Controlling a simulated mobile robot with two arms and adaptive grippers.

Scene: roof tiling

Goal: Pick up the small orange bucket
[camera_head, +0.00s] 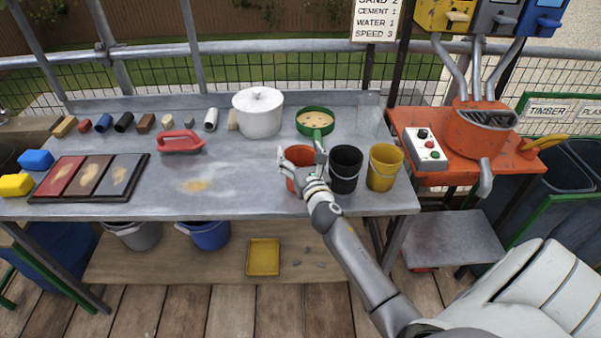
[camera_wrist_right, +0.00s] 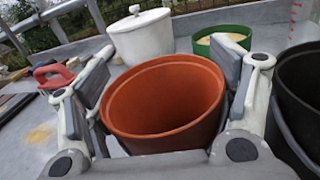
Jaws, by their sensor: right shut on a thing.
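The small orange bucket (camera_head: 297,157) stands at the front right of the grey workbench, left of a black bucket. My right gripper (camera_head: 304,166) is at the bucket and partly covers it in the head view. In the right wrist view the orange bucket (camera_wrist_right: 165,100) fills the middle, upright, with its empty inside showing. The fingers of my right gripper (camera_wrist_right: 168,112) are on its left and right sides, closed on it. The bucket's base is hidden, so I cannot tell whether it touches the bench. My left gripper is not in view.
The black bucket (camera_head: 345,168) and a yellow bucket (camera_head: 384,166) stand close on the right. A green sieve (camera_head: 315,121) and a white lidded pot (camera_head: 258,113) are behind. A red float (camera_head: 180,141) lies further left. An orange mixer (camera_head: 474,135) stands beside the bench.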

